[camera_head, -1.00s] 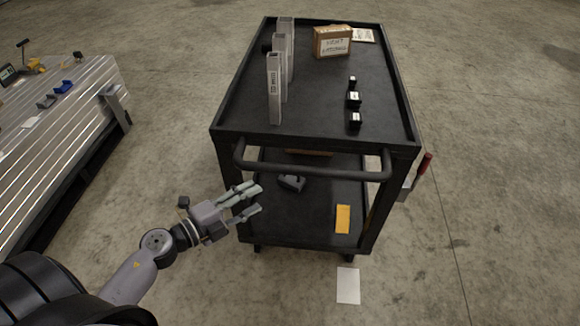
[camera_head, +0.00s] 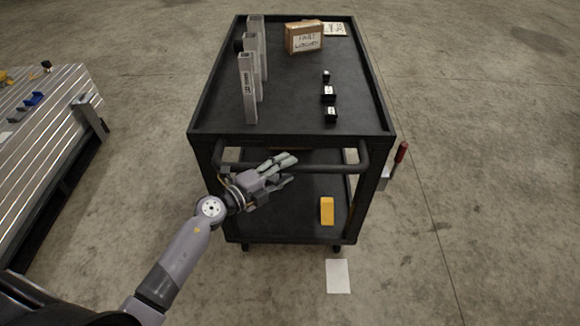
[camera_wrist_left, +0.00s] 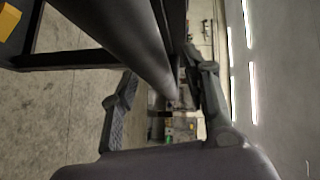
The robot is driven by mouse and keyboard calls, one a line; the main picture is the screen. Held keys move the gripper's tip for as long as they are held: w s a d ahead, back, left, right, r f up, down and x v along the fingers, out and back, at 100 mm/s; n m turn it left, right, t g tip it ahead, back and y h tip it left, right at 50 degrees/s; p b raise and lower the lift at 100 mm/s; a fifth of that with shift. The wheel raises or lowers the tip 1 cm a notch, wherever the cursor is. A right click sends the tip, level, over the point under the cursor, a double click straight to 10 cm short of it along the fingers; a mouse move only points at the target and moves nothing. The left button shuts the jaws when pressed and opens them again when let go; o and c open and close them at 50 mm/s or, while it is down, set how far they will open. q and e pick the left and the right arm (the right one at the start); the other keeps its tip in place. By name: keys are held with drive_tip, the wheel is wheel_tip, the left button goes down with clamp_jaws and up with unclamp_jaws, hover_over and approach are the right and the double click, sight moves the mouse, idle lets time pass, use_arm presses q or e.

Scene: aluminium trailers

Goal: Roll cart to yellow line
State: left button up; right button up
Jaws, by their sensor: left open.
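The black two-shelf cart (camera_head: 292,131) stands in front of me on the concrete floor, its push handle (camera_head: 325,169) facing me. My left gripper (camera_head: 285,170) is open at the left part of that handle. In the left wrist view the dark handle bar (camera_wrist_left: 135,40) runs down toward the space between the spread fingers of my left gripper (camera_wrist_left: 165,90). The fingers are not closed around it, and I cannot tell whether they touch it. My right gripper is not in view. No yellow line shows in either view.
The cart's top holds upright metal profiles (camera_head: 248,90), a cardboard box (camera_head: 304,38) and small black blocks (camera_head: 329,94). A yellow item (camera_head: 327,211) lies on the lower shelf. A red-handled part (camera_head: 401,152) sticks out right. A metal bench (camera_head: 50,130) stands left. Paper (camera_head: 338,276) lies on the floor.

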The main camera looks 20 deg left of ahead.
use_arm(q)
drive_tip(key=shift+x, duration=0.85)
drive_tip(key=shift+s+d, duration=0.15)
drive_tip(key=shift+s, duration=0.1)
drive_tip(key=shift+c, duration=0.6)
drive_tip(key=shift+w, duration=0.1)
clamp_jaws()
